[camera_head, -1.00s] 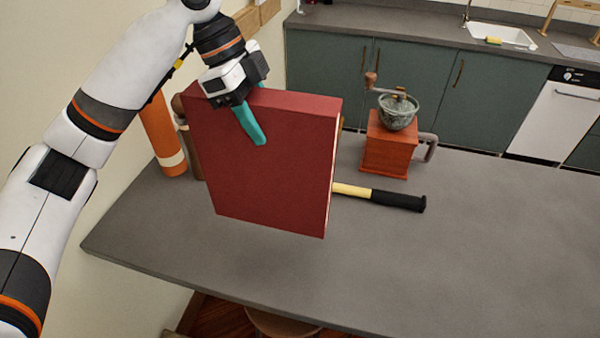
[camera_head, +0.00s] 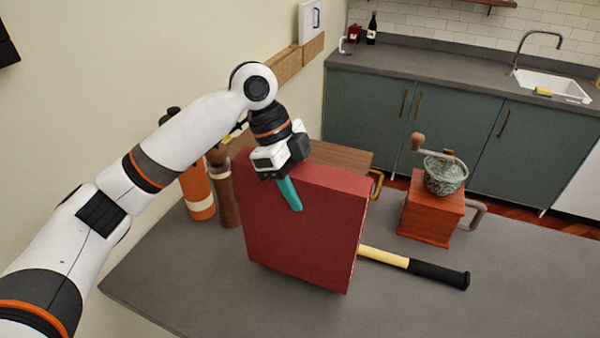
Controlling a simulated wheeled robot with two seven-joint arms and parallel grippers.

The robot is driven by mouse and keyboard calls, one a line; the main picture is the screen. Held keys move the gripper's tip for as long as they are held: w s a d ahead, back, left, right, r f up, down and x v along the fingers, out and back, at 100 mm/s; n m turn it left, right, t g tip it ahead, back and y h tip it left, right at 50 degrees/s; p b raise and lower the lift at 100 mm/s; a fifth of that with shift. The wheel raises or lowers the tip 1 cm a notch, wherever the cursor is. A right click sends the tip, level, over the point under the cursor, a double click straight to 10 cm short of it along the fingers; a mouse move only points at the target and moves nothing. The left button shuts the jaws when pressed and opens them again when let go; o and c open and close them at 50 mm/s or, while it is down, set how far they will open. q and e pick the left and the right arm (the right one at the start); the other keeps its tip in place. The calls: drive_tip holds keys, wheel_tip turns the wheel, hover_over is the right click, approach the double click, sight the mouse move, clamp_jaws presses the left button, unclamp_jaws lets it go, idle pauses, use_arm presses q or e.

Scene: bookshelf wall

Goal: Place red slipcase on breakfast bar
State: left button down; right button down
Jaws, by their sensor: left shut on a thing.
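The red slipcase (camera_head: 305,235) is upright over the grey breakfast bar (camera_head: 185,282), in the middle of the head view. My left gripper (camera_head: 289,192) is shut on the top edge of the red slipcase, with one teal finger showing on its near face. The other finger is hidden behind it. The slipcase's lower edge is close to the bar top; I cannot tell if it touches. My right gripper is not in view.
A hammer (camera_head: 435,272) with a yellow and black handle lies right of the slipcase, its head hidden. A red coffee grinder (camera_head: 431,210) stands behind it. An orange bottle (camera_head: 197,193) and a brown mill (camera_head: 222,188) stand at left. The bar's front left is clear.

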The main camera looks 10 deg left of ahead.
sight(300, 227)
use_arm(q)
drive_tip(key=shift+f, duration=0.4)
drive_tip(key=shift+f+p, duration=0.45)
drive_tip(key=shift+f, duration=0.8)
drive_tip(key=c, duration=1.1)
unclamp_jaws()
drive_tip(key=shift+f, duration=0.2)
drive_tip(key=o, duration=0.4)
drive_tip(key=shift+s, duration=0.1)
drive_tip(key=shift+r, duration=0.1)
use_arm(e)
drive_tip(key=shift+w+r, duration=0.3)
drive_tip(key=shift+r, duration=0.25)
